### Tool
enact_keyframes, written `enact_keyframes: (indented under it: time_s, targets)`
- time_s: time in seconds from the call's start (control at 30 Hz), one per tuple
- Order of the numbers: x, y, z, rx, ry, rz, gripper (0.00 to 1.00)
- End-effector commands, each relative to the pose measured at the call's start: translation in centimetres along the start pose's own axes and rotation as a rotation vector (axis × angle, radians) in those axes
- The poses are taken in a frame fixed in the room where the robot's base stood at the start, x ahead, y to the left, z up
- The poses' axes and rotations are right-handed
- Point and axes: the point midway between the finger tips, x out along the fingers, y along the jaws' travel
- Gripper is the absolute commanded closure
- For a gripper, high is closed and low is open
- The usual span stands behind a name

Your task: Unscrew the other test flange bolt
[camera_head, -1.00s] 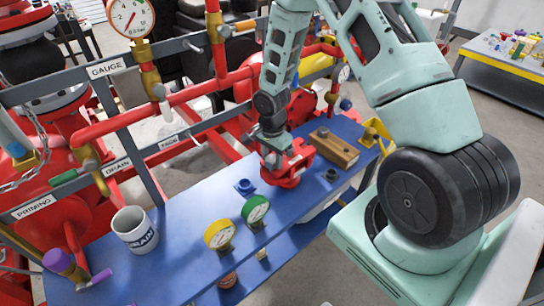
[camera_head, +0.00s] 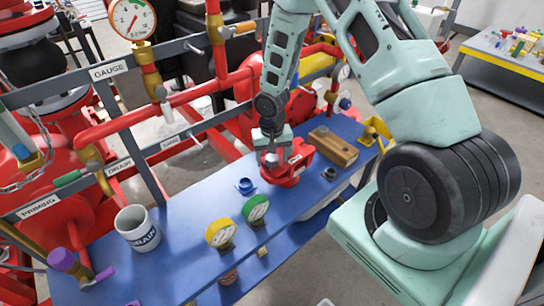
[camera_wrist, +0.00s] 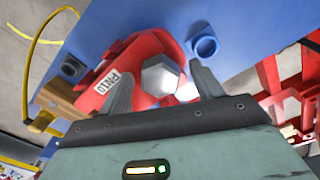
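The red test flange (camera_head: 291,174) stands on the blue bench top, and its "PN10" label shows in the wrist view (camera_wrist: 97,92). A silver hex bolt head (camera_wrist: 160,76) lies between my fingertips in the wrist view, with a visible gap on both sides. A second pale, rounded piece (camera_wrist: 187,91) shows beside it, partly hidden; I cannot tell what it is. My gripper (camera_wrist: 163,84) is open. In the head view my gripper (camera_head: 271,152) is over the left part of the flange, pointing down. Whether the bolt is still threaded in is hidden.
A blue cup-like holder (camera_head: 245,187) sits just left of the flange on the bench (camera_head: 190,225). A wooden block (camera_head: 333,148) and a dark ring (camera_head: 331,174) are to its right. Red pipes run behind.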

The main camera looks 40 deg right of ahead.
Motion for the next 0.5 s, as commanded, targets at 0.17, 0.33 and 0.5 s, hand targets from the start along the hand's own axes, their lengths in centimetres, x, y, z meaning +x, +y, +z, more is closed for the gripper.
enact_keyframes:
  time_s: [0.17,0.33,0.5]
  targets:
    - [0.0,0.0,0.0,0.001,0.000,0.000,0.35]
    - [-0.4,0.0,-0.1,0.002,0.003,-0.001,0.35]
    - [-2.4,0.0,-0.1,0.004,0.005,-0.002,0.35]
